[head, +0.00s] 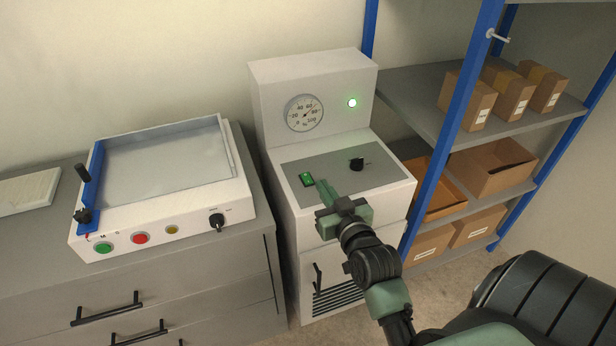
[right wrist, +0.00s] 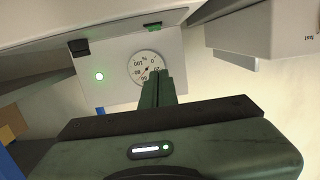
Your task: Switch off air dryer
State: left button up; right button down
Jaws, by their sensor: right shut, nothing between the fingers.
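The air dryer (head: 296,215) is a white cabinet with a round gauge (head: 304,113) and a lit green lamp (head: 352,103) on its upright back panel. A green rocker switch (head: 306,180) and a black knob (head: 357,164) sit on its grey sloped panel. My right gripper (head: 321,184) is shut and empty, its fingertips just right of the switch; I cannot tell whether they touch it. The right wrist view shows my shut fingers (right wrist: 158,76), the gauge (right wrist: 147,67), the lit lamp (right wrist: 99,76) and the green switch (right wrist: 152,26). My left gripper is not in view.
A white box with buttons (head: 160,230) stands on the grey drawer cabinet (head: 200,285) at the left. A blue-framed shelf (head: 420,100) with cardboard boxes (head: 490,165) stands at the right. The panel around the black knob is clear.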

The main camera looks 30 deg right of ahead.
send_over(309, 183)
jog(key=s, duration=0.1)
jog(key=shift+a+f+p, duration=0.15)
jog(key=shift+f+p, duration=0.15)
jog(key=shift+f, duration=0.2)
jog(key=f, duration=0.1)
jog(key=w+f, duration=0.1)
jog(key=f, duration=0.1)
jog(key=shift+f, duration=0.6)
jog(key=shift+r+p, duration=0.25)
jog(key=shift+p, duration=0.35)
jog(key=shift+f, duration=0.4)
jog(key=r+p, duration=0.2)
jog(key=r, duration=0.1)
jog(key=r+p, duration=0.1)
jog(key=p, duration=0.1)
jog(key=shift+w+d+r, duration=0.2)
jog(key=shift+w+d, duration=0.05)
jog(key=shift+w, duration=0.15)
jog(key=r+v, duration=0.2)
jog(key=v, duration=0.8)
jog(key=shift+w+b, duration=0.15)
jog(key=shift+b, duration=0.2)
jog(key=shift+d+r, duration=0.1)
